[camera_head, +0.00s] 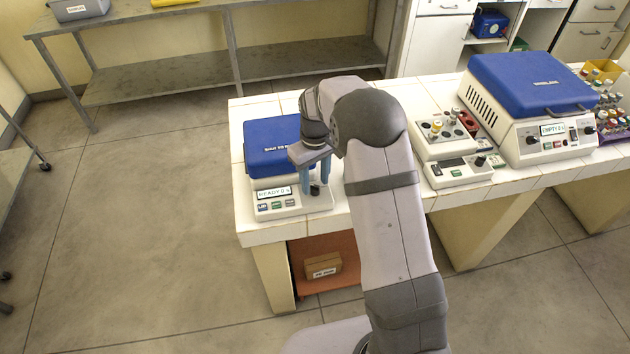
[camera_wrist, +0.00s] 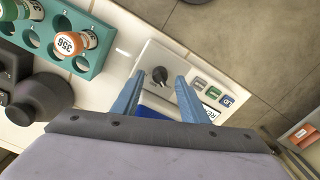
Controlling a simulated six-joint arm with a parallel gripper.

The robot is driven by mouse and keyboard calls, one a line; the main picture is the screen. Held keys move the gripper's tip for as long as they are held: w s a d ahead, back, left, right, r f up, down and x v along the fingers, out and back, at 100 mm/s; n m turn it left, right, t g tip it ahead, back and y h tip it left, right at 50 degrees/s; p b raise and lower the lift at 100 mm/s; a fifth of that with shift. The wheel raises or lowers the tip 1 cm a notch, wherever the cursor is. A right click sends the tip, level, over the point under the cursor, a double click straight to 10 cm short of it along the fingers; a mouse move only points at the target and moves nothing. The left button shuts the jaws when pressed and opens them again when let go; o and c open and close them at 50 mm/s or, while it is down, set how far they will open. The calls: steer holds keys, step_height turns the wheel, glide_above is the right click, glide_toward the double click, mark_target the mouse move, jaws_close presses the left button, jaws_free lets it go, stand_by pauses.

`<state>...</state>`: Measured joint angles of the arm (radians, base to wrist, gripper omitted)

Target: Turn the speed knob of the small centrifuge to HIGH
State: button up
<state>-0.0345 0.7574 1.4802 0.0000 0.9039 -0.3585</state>
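The small centrifuge (camera_head: 271,147) has a blue lid and a pale front panel with a lit display (camera_head: 273,193) and several buttons. It stands at the left end of the white bench. Its dark speed knob (camera_wrist: 159,75) shows in the wrist view on the pale panel, and in the head view (camera_head: 315,190) just below my fingers. My gripper (camera_head: 315,182) points down over the panel's right part. In the wrist view my gripper (camera_wrist: 158,90) is open, its blue fingers apart on either side of the knob, with no visible contact. The knob's setting marks are too small to read.
A teal rack (camera_wrist: 83,62) with capped tubes is at the upper left in the wrist view. A larger blue-lidded centrifuge (camera_head: 535,85) stands at the bench's right, beside a small knobbed device (camera_head: 458,171). A cardboard box (camera_head: 322,266) sits on the shelf below.

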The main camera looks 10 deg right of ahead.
steer(key=shift+f, duration=0.95)
jaws_close()
